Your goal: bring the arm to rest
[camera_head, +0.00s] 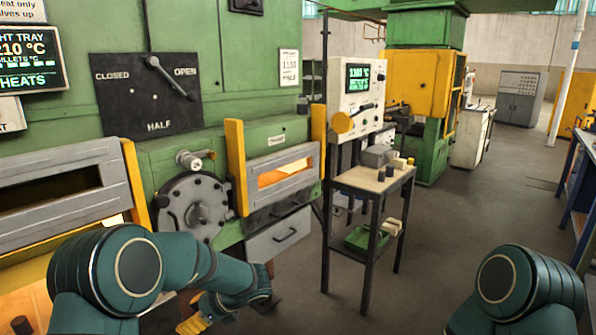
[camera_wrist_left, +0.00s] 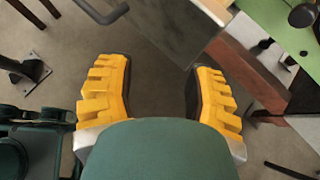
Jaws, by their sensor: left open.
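My left arm (camera_head: 125,270) comes in from the left in the head view. It bends across the lower left, in front of the furnace front. My left gripper (camera_head: 195,316) hangs at the bottom edge, low and partly cut off, with a yellow finger showing. In the left wrist view the two yellow fingers of my left gripper (camera_wrist_left: 160,95) stand wide apart with nothing between them but floor. A link of my right arm (camera_head: 525,290) shows at the lower right of the head view. Its gripper is out of view.
The green furnace (camera_head: 130,60) fills the left, with a lever panel (camera_head: 145,98) and a grey drawer (camera_head: 279,236) near my left arm. A small side table (camera_head: 365,181) stands right of it. Floor to the table's right (camera_head: 455,225) is clear. A blue-framed bench (camera_head: 580,180) stands far right.

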